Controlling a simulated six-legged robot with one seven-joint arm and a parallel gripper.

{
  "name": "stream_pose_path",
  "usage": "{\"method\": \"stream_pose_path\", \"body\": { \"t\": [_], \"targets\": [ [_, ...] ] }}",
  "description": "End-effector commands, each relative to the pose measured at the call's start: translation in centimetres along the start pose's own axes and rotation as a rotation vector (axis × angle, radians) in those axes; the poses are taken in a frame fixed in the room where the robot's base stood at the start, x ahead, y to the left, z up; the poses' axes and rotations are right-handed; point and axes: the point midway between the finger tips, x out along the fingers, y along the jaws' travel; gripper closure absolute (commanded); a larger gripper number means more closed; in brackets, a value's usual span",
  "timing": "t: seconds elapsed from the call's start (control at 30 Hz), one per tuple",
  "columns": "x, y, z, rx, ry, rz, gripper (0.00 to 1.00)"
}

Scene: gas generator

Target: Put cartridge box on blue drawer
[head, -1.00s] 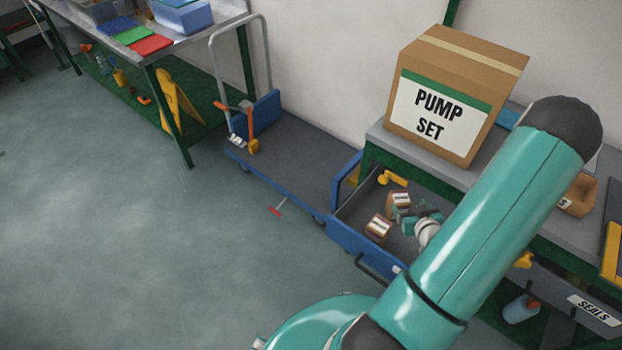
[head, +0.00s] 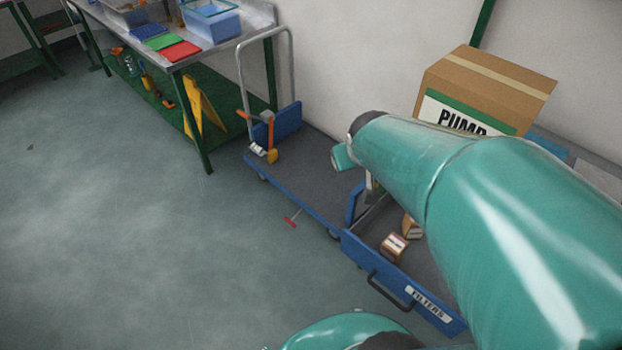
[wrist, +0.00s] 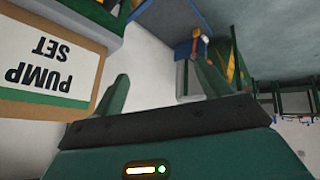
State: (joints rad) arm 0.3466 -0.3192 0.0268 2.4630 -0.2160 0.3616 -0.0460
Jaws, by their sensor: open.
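The blue drawer (head: 362,257), labelled FILTERS, stands pulled out under the bench. Inside it sits a small brown box with a white label (head: 394,247), and a second small brown box (head: 411,228) lies behind it, partly covered by my arm. I cannot read which is the cartridge box. My gripper (wrist: 160,84) shows in the wrist view with its two green fingers spread and nothing between them. It is above and away from the drawer boxes; in the head view my arm hides most of it.
A large PUMP SET carton (head: 485,88) stands on the bench beside my arm. A blue cart (head: 300,180) with an orange-handled tool (head: 268,135) is left of the drawer. A table with coloured trays (head: 181,51) stands at far left.

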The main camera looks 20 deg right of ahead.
Motion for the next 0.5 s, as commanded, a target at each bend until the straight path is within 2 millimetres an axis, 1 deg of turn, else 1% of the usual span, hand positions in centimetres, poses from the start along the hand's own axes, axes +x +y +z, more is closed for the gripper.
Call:
{"method": "stream_pose_path", "body": {
  "t": [0.03,0.1,0.2,0.3,0.4,0.5],
  "targets": [
    [-2.4,-1.8,-0.1,-0.004,0.002,-0.03,0.24],
    [-5.3,-4.1,0.5,-0.002,-0.017,-0.076,0.24],
    [-9.3,-6.9,1.9,-0.006,-0.044,-0.148,0.24],
    [-12.3,-9.0,3.5,-0.015,-0.072,-0.214,0.24],
    [-14.1,-10.1,4.7,-0.023,-0.095,-0.256,0.24],
    [-14.8,-10.5,5.2,-0.026,-0.106,-0.271,0.24]
  ]
}}
